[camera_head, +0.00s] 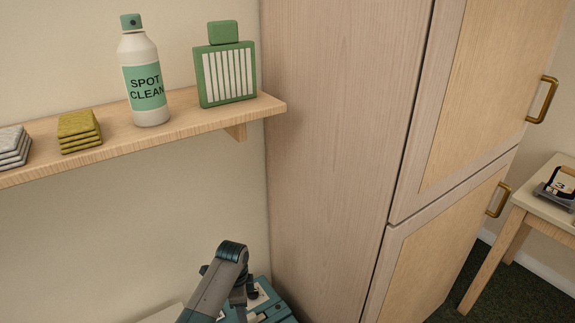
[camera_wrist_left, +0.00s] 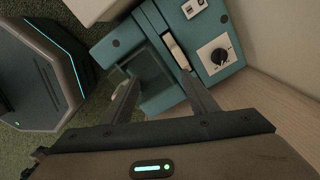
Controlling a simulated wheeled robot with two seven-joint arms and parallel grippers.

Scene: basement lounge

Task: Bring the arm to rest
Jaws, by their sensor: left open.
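My left gripper (camera_wrist_left: 160,80) shows in the left wrist view with its two fingers spread apart and nothing between them. It is over a teal machine (camera_wrist_left: 222,75) with a black dial, a small panel and an open dark recess. I cannot tell how far above the machine the fingertips are. In the head view, my left arm is bent at the bottom middle, in front of the teal machine (camera_head: 272,302). The gripper itself is not clear there. My right gripper is in neither view.
A wooden shelf (camera_head: 190,125) holds a spray bottle (camera_head: 144,80), a green striped container (camera_head: 226,75), yellow cloths (camera_head: 79,130) and grey cloths (camera_head: 12,147). A tall wooden cabinet (camera_head: 335,130) stands right of my arm. A side table (camera_head: 545,205) is at far right.

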